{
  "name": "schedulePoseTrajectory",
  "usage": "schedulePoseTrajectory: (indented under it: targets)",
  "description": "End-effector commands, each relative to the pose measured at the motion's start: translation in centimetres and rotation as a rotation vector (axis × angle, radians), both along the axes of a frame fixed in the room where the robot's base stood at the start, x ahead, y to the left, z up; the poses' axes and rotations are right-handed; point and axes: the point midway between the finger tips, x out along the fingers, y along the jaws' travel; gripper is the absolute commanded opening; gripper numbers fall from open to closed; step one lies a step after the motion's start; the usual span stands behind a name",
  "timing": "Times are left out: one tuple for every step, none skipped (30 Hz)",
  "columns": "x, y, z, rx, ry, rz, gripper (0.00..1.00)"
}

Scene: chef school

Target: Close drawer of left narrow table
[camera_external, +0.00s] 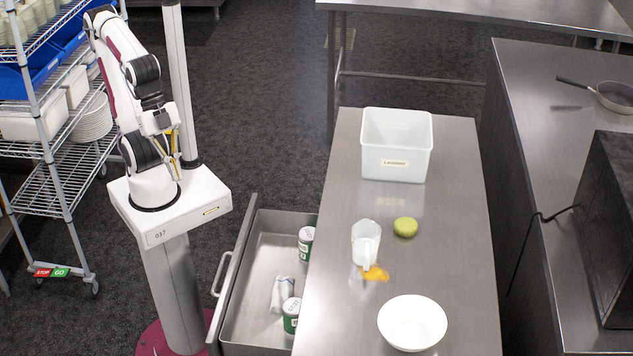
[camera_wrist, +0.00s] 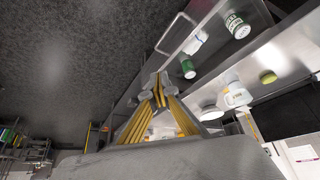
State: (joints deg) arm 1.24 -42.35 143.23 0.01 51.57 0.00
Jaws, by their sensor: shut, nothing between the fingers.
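The narrow steel table (camera_external: 455,240) has its drawer (camera_external: 262,252) pulled out to the left, toward my base. The drawer's front panel (camera_external: 233,270) carries a bar handle (camera_external: 219,276). Two green-and-white cans and a white crumpled packet lie inside the drawer. The drawer handle (camera_wrist: 172,34) also shows at the top of the wrist view. My gripper (camera_external: 175,168), with yellow fingers, is folded close above my base, left of the drawer and apart from it. It is shut and empty; its fingers (camera_wrist: 160,92) also show in the wrist view.
A white bin (camera_external: 397,168), a white pitcher (camera_external: 365,240), a green round item (camera_external: 405,227), an orange item (camera_external: 376,274) and a white bowl (camera_external: 412,322) stand on the table. A wire shelf (camera_external: 55,190) is at left. Bare floor lies behind the drawer.

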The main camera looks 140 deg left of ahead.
Motion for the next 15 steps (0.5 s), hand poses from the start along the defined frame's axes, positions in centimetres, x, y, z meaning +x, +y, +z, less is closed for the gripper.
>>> schedulePoseTrajectory:
  targets:
    - [0.1, -0.3, -0.4, 0.0, 0.016, -0.013, 0.0]
    - [0.1, -0.4, -0.6, 0.001, 0.026, -0.02, 0.0]
    - [0.2, -0.7, -0.9, 0.001, 0.04, -0.029, 0.0]
    - [0.2, -0.8, -1.2, 0.002, 0.052, -0.037, 0.0]
    - [0.3, -1.0, -1.4, 0.003, 0.064, -0.046, 0.0]
    - [0.4, -1.3, -1.7, 0.004, 0.081, -0.058, 0.0]
    - [0.6, -1.5, -2.0, 0.005, 0.094, -0.066, 0.0]
    - [0.7, -1.7, -2.2, 0.007, 0.106, -0.076, 0.0]
    - [0.9, -2.0, -2.5, 0.011, 0.123, -0.089, 0.0]
    - [1.0, -2.2, -2.8, 0.014, 0.137, -0.099, 0.0]
    - [1.2, -2.4, -3.0, 0.019, 0.149, -0.109, 0.0]
    - [1.4, -2.6, -3.3, 0.026, 0.165, -0.123, 0.0]
    - [1.6, -2.8, -3.5, 0.031, 0.177, -0.132, 0.0]
    - [1.8, -3.0, -3.7, 0.036, 0.188, -0.142, 0.0]
    - [2.0, -3.2, -4.0, 0.044, 0.202, -0.156, 0.0]
